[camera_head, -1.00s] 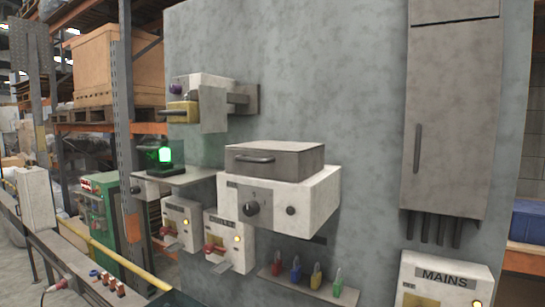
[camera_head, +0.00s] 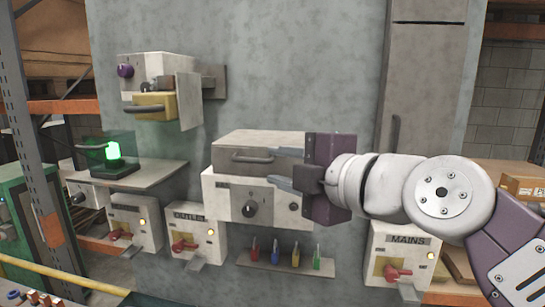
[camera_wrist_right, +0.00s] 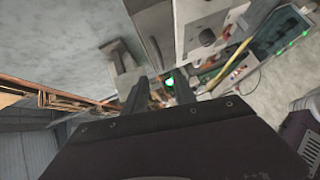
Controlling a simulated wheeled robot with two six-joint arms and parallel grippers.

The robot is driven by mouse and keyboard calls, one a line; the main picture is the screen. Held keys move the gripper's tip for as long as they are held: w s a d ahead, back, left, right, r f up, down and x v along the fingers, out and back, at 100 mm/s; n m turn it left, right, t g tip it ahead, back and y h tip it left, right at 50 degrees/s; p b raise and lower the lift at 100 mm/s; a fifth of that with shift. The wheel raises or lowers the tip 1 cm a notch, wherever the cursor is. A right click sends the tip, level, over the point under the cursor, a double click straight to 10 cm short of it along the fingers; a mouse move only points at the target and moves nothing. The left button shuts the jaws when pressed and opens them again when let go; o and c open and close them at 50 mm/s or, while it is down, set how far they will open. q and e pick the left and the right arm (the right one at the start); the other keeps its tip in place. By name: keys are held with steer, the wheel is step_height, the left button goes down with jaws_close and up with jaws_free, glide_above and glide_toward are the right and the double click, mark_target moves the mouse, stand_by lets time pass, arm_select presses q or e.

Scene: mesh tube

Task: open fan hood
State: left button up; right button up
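A grey hood (camera_head: 262,142) with a dark bar handle (camera_head: 252,156) on its front lies closed on top of a white box (camera_head: 228,190) with a black knob, on the grey wall panel. I take this to be the fan hood; no label on it is readable. My right gripper (camera_head: 284,176) reaches in from the right, in front of the box's right side. Its fingers are apart and empty, and point left, right of the handle. In the right wrist view the two dark fingers (camera_wrist_right: 162,82) show a gap between them. My left gripper is in neither view.
A white unit with a yellow drawer (camera_head: 154,105) hangs upper left, above a shelf with a green lamp (camera_head: 113,150). Small coloured padlocks (camera_head: 295,257) hang below the box. A tall grey cabinet (camera_head: 425,85) and the MAINS box (camera_head: 400,252) are at right.

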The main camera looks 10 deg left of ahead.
mark_target(255, 161)
steer(key=p+x, duration=0.4)
steer(key=x, duration=0.5)
steer(key=shift+w+d+p, duration=0.1)
steer(key=shift+p, duration=0.3)
steer(key=shift+w+f, duration=0.1)
steer(key=shift+w, duration=0.05)
steer(key=shift+d, duration=0.25)
jaws_close()
stand_by(0.4)
